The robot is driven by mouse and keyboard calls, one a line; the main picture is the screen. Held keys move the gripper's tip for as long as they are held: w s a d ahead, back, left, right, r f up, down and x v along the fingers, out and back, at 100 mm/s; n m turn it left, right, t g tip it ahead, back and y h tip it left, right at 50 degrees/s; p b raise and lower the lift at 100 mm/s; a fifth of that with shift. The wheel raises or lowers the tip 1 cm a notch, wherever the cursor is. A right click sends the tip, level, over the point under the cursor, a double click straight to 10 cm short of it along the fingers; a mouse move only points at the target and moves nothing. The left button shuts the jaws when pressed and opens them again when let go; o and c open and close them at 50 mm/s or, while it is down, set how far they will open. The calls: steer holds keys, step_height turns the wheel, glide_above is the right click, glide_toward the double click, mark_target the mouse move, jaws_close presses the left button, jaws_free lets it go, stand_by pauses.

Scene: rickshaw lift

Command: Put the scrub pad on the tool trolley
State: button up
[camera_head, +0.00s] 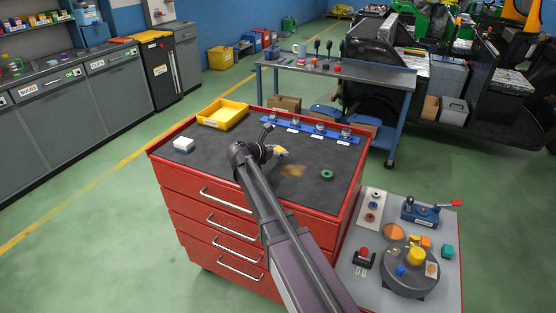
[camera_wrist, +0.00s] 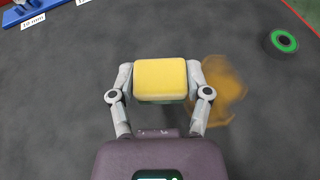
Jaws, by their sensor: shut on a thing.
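The scrub pad (camera_wrist: 160,77), yellow on its upper face with a green underside, is between the two fingers of my gripper (camera_wrist: 160,84) in the wrist view. The fingers press on its left and right sides. In the head view my gripper (camera_head: 273,152) is over the dark top of the red tool trolley (camera_head: 215,160), and a small yellow part of the pad (camera_head: 281,151) shows. I cannot tell whether the pad touches the top. A brown smear (camera_head: 292,170) marks the top beside the pad; it also shows in the wrist view (camera_wrist: 228,95).
A grey side table (camera_head: 350,275) with parts stands at the right. Bare top lies left of my gripper.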

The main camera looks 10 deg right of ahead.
mark_target(279, 158)
steer(key=shift+f+b, duration=1.2)
steer(key=shift+f, duration=0.35)
steer(key=shift+f, duration=0.2)
steer(key=o, duration=1.1)
steer(key=shift+r, duration=0.1)
steer(key=shift+c, duration=0.2)
steer(key=shift+r, duration=0.2)
steer(key=shift+s+a+r, duration=0.1)
steer(key=shift+s+a, duration=0.1)
steer(key=shift+a, duration=0.05)
steer(key=p+v, duration=0.4)
steer(key=v, duration=0.7)
steer(key=shift+s+a+p, duration=0.1)
steer(key=shift+a+p, duration=0.05)
steer(key=shift+p, duration=0.2)
